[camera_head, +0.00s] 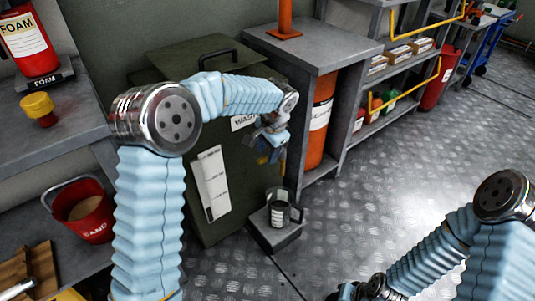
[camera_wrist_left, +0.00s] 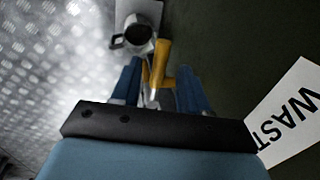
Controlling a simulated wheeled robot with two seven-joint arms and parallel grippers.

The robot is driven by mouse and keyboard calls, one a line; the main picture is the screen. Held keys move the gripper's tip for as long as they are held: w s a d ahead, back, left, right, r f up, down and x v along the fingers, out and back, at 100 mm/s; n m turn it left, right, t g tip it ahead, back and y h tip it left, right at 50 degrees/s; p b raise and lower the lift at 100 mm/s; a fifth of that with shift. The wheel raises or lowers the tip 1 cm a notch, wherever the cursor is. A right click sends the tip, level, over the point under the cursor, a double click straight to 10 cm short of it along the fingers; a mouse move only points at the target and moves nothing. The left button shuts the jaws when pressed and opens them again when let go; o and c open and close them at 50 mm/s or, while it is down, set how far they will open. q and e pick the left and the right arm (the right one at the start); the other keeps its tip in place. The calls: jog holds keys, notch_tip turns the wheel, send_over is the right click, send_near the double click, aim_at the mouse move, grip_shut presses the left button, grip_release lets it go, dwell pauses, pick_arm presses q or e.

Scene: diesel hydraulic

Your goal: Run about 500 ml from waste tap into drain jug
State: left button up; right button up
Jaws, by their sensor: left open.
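The dark green waste tank (camera_head: 225,225) has a white label reading "WAST", partly hidden by my left arm. Its yellow tap (camera_wrist_left: 158,62) lies between the two blue fingers of my left gripper (camera_wrist_left: 158,88), which are open on either side of it. In the head view my left gripper (camera_head: 268,150) is at the tank's front, beside the tap. The drain jug (camera_head: 279,211) stands upright on a small grey block below, and shows in the left wrist view (camera_wrist_left: 137,36). Its fill level is unclear. My right gripper (camera_head: 348,291) is only partly visible at the bottom edge.
A level scale (camera_head: 211,185) is on the tank front. A grey shelf unit (camera_head: 325,57) with an orange cylinder (camera_head: 319,122) stands right of the tank. A red sand bucket (camera_head: 88,212) is at left. The metal floor (camera_head: 400,150) to the right is clear.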

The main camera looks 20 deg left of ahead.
pick_arm(q)
jog(key=shift+a+f, duration=0.1)
jog(key=shift+f, duration=0.6)
grip_shut()
